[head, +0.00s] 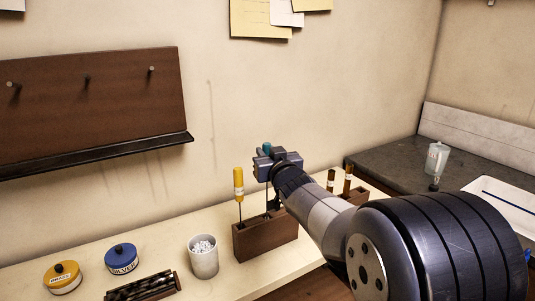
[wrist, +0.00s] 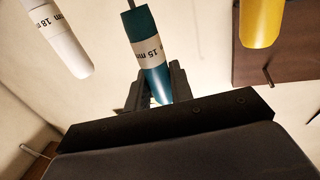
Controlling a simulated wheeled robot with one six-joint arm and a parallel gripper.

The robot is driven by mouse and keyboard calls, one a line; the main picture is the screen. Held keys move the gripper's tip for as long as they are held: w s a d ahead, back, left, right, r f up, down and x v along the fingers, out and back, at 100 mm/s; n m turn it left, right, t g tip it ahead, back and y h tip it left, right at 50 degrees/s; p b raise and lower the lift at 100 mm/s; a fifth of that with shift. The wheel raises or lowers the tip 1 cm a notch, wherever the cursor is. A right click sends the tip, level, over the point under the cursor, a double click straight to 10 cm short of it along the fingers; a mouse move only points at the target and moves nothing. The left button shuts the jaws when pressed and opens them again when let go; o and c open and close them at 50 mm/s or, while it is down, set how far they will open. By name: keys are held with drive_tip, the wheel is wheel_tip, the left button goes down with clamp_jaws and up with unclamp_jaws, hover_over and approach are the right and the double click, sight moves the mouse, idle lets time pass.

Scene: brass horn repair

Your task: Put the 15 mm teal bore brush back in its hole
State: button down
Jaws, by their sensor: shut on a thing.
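The teal bore brush (wrist: 146,25), with a white 15 mm label, is between my gripper's (wrist: 150,88) fingers, which are shut on its handle. In the head view, the teal handle end (head: 267,147) shows above my gripper (head: 266,163), over a brown wooden block (head: 266,242). A thin dark shaft runs down below the gripper towards the block's top. I cannot tell whether its lower end is in a hole. A yellow-handled brush (head: 239,182) stands upright in the block's left part. A white 18 mm brush (wrist: 62,40) shows in the wrist view; my arm likely hides it in the head view.
A white cup (head: 203,258), a blue-lidded tin (head: 122,258), a yellow tin (head: 62,278) and a dark rack (head: 143,288) stand left of the block. Brown-handled brushes (head: 347,178) stand behind my arm. A wall board (head: 95,110) with pegs hangs at left.

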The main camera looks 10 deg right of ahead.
drive_tip(key=shift+f+b, duration=2.15)
drive_tip(key=shift+f, duration=0.3)
drive_tip(key=c, duration=1.2)
unclamp_jaws()
drive_tip(key=shift+o, duration=0.2)
drive_tip(key=s+d, duration=0.1)
drive_tip(key=s, duration=0.9)
drive_tip(key=shift+s, duration=0.4)
drive_tip(key=shift+w, duration=0.15)
drive_tip(key=w, duration=0.6)
drive_tip(key=w+a, duration=0.1)
drive_tip(key=w, duration=0.3)
drive_tip(key=shift+w+r, duration=0.15)
drive_tip(key=shift+w, duration=0.25)
drive_tip(key=shift+s+r+p, duration=0.1)
drive_tip(key=shift+r+p, duration=0.2)
drive_tip(key=shift+p, duration=0.15)
drive_tip(key=shift+r, duration=0.1)
